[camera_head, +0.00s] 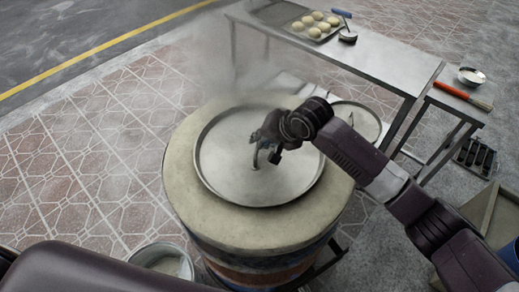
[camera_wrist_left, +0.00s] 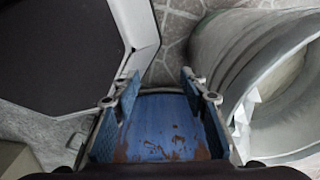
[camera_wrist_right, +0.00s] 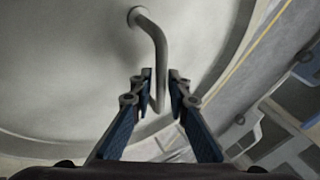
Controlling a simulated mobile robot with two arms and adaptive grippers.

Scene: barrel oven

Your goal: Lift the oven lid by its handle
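The round metal oven lid (camera_head: 225,160) lies on the pale rim of the barrel oven (camera_head: 185,185). Its bent metal handle (camera_wrist_right: 157,45) rises from the lid in the right wrist view. My right gripper (camera_wrist_right: 160,75) reaches over the lid from the right. Its fingers are drawn close together with the handle bar between the tips; any small gap is hard to see. In the head view the gripper (camera_head: 265,155) partly covers the handle. My left gripper (camera_wrist_left: 158,85) is open and empty, low by the blue, rust-spotted barrel side.
A metal bucket (camera_wrist_left: 215,55) stands beside the left gripper, and it shows at the bottom of the head view (camera_head: 165,262). A steel table (camera_head: 375,60) behind holds a tray of dough balls (camera_head: 312,24). A lower stand (camera_head: 455,105) holds a bowl and a red-handled tool. Haze hangs behind the oven.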

